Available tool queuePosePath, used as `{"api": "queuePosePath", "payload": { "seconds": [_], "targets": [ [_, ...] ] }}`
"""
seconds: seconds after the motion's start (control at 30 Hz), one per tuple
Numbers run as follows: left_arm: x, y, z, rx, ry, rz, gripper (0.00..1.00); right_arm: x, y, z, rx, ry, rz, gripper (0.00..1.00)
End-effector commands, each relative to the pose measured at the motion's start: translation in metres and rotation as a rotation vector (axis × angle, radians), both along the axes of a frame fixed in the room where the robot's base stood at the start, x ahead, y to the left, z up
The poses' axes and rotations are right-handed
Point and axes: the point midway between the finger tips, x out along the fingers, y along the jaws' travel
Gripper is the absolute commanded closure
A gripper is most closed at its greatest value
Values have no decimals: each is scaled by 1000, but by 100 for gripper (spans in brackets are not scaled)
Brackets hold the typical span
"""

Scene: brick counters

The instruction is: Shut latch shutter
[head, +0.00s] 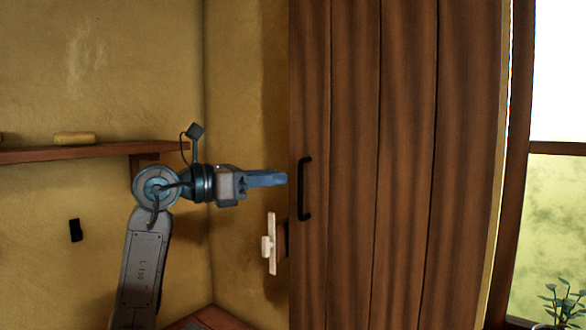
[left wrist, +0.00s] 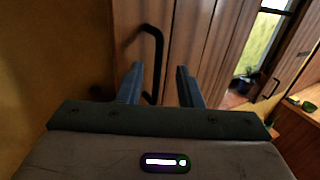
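The wooden shutter (head: 405,165) is a tall panel of brown vertical planks, with a black bar handle (head: 305,188) near its left edge. A pale latch piece (head: 270,244) sits on the wall just left of the shutter, below the handle. My left gripper (head: 286,179) is beside the shutter's left edge, close to the handle. In the left wrist view its two fingers (left wrist: 158,85) stand apart, and the handle (left wrist: 154,60) shows between and beyond them. I cannot tell whether a finger touches it. My right gripper is not in view.
A wooden shelf (head: 95,153) with a yellow block (head: 75,139) is on the wall at left. A small black item (head: 75,230) hangs below it. A window (head: 560,180) and a potted plant (head: 562,303) are at right.

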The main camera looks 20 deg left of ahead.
Motion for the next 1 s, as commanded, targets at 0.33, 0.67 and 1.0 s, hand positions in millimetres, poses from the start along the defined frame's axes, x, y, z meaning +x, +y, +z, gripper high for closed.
{"api": "queuePosePath", "payload": {
  "seconds": [0.33, 0.67, 1.0],
  "targets": [
    [34, -34, 1, -3, 3, -2, 67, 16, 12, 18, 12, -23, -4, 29],
    [39, -40, -1, 1, 1, 0, 67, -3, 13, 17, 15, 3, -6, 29],
    [39, -39, 0, 0, 1, 0, 100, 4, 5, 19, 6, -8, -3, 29]
  ]
}}
